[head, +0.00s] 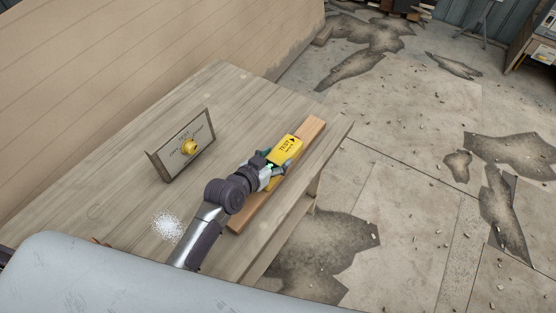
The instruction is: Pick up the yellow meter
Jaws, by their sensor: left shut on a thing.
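The yellow meter (286,148) with dark lettering is in the middle of the head view, above a wooden plank on the table. My left gripper (275,168) is shut on the yellow meter at its near end. The fingers and wrist hide part of the meter. Whether the meter still touches the plank cannot be told. My right gripper is not in view.
The wooden plank (311,131) lies along the right edge of the wooden table (213,88). White specks (167,226) lie on the tabletop. A plank wall (130,75) runs behind; cracked floor (400,200) lies right.

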